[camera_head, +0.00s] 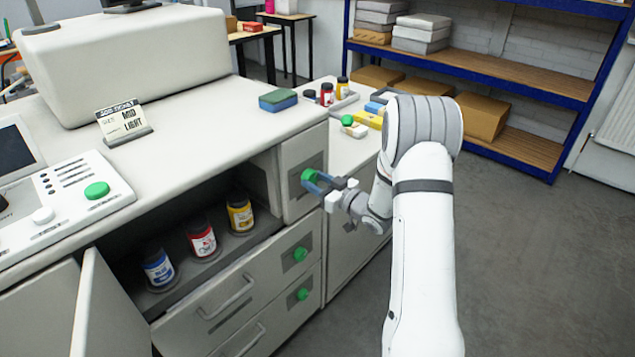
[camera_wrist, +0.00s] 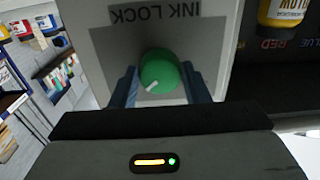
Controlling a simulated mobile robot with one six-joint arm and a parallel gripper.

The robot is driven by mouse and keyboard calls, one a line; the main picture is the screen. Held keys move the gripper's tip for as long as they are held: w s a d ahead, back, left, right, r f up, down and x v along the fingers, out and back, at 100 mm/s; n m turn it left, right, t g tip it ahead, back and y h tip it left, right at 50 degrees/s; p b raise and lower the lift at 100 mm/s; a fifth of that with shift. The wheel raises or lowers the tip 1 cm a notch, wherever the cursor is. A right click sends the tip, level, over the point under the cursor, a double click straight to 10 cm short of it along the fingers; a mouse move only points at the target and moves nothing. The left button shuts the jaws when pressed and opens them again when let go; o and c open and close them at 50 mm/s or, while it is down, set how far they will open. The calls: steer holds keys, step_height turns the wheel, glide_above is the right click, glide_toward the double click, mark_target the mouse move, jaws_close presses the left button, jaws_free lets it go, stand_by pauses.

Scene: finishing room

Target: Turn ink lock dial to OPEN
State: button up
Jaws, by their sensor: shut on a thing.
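The ink lock dial (camera_head: 309,176) is a round green knob on a grey plate on the cabinet front, right of the open ink compartment. In the wrist view the dial (camera_wrist: 160,70) sits below an upside-down "INK LOCK" label (camera_wrist: 153,13). Its white pointer mark is at the dial's lower left in that picture. My gripper (camera_head: 318,183) has its two blue fingers on either side of the dial, shut on it. The wrist view shows the gripper (camera_wrist: 161,88) the same way. No OPEN marking is readable.
The open compartment holds blue (camera_head: 158,267), red (camera_head: 201,239) and yellow (camera_head: 239,212) ink jars. Below are drawers with green knobs (camera_head: 300,254). An open door (camera_head: 100,310) stands at the lower left. A side table (camera_head: 345,150) holds jars and sponges. Floor at right is clear.

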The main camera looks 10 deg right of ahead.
steer(key=shift+f+b, duration=0.15)
steer(key=shift+b, duration=0.4)
steer(key=n+b, duration=0.1)
steer(key=b, duration=0.1)
steer(key=n+b, duration=0.2)
steer(key=shift+f+b, duration=0.25)
steer(key=shift+b, duration=0.1)
steer(key=n+b, duration=0.6)
steer(key=b, duration=0.4)
steer(key=n+b, duration=0.6)
steer(key=b, duration=0.3)
steer(key=shift+n, duration=0.3)
steer(key=n+b, duration=0.1)
steer(key=b, duration=0.1)
steer(key=n+b, duration=0.2)
steer(key=shift+r, duration=0.25)
steer(key=shift+r+n+b, duration=0.1)
steer(key=shift+n+b, duration=0.35)
steer(key=shift+n, duration=0.25)
steer(key=o, duration=1)
steer(key=shift+r, duration=0.2)
steer(key=shift+c, duration=0.2)
